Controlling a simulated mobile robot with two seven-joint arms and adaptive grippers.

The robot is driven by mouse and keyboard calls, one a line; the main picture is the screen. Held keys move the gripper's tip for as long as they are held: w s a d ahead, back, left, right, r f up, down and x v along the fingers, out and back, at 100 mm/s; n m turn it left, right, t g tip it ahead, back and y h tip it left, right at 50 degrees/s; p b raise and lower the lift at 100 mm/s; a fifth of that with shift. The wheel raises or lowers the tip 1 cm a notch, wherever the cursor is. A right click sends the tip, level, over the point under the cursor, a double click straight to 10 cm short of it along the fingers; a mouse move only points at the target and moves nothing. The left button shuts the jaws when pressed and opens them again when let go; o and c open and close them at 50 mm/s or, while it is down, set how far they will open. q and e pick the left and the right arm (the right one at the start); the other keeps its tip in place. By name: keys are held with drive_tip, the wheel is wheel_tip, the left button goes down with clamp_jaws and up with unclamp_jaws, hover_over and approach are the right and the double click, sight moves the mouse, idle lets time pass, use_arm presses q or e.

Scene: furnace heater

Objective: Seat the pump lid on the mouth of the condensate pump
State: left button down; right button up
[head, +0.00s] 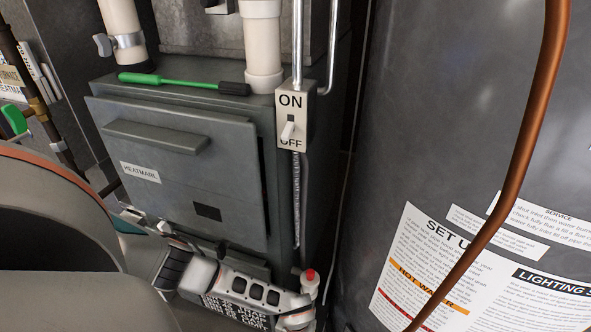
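A pale housing with dark oval slots (256,291) and a black label with white print sits low in the middle, cut by the bottom edge. It looks like the condensate pump. Its mouth cannot be made out. A dark ribbed block and a light grey piece (200,274) lie at its left end; I cannot tell whether either is the pump lid. A red-capped white fitting (309,277) stands at its right end. My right gripper is not in view.
The grey furnace cabinet (190,215) stands behind, with an ON/OFF switch (292,125) and a green screwdriver (170,82) on top. A large dark tank (440,130) with a copper pipe (520,150) before it takes up the right. White pipes (262,45) rise at the back.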

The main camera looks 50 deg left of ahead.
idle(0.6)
use_arm(q)
drive_tip(key=shift+f, duration=0.1)
idle(0.3)
drive_tip(key=shift+f+b, duration=0.45)
drive_tip(key=shift+f, duration=0.35)
idle(1.1)
idle(0.8)
drive_tip(key=c, duration=1.9)
unclamp_jaws()
